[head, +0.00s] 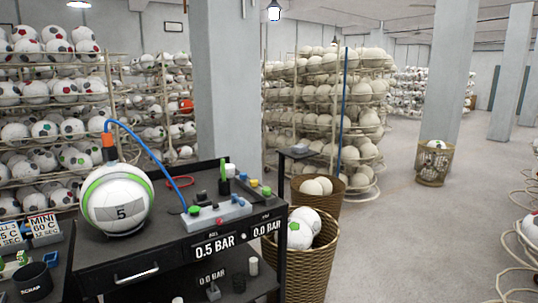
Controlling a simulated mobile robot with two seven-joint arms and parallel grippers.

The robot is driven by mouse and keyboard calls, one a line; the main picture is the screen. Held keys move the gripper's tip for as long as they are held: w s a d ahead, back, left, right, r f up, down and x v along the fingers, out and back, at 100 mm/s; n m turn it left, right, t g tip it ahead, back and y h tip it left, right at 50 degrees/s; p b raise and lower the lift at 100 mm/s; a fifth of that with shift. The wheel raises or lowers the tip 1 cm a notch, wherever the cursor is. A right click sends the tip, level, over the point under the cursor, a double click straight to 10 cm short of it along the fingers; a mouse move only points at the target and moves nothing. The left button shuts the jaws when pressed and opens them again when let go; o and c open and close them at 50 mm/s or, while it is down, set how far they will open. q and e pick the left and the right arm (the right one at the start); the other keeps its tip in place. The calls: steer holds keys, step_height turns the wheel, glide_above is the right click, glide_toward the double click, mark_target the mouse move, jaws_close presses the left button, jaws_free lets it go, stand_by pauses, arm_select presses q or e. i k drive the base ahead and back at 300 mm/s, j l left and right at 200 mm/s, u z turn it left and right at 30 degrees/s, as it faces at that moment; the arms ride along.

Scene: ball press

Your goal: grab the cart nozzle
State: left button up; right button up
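A dark cart (120,276) with a drawer handle stands at the front left. An orange fitting (108,141), which looks like the cart nozzle, sits at the top of a white and green ball marked 5 (122,190). A blue hose (160,155) arches from the fitting down to a grey control block (215,212) on the cart top. I cannot tell whether the fitting is inserted in the ball or only touches it. Neither of my grippers shows in the head view.
Pressure displays (214,248) are on the cart front. A black scrap cup (34,281) and number signs stand at left. Wicker baskets (312,262) with balls stand right of the cart. Ball racks (325,100) fill the back; the floor (400,240) at right is largely clear.

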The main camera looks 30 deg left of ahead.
mark_target(109, 151)
steer(key=u, duration=1.95)
steer(key=i+l, duration=0.15)
steer(key=l, duration=0.35)
steer(key=i+l+u, duration=0.1)
steer(key=l, duration=0.4)
steer(key=i+l+u, duration=0.1)
steer(key=l, duration=0.45)
steer(key=i+l, duration=0.15)
steer(key=l, duration=0.35)
steer(key=i+l+u, duration=0.1)
steer(key=l, duration=0.45)
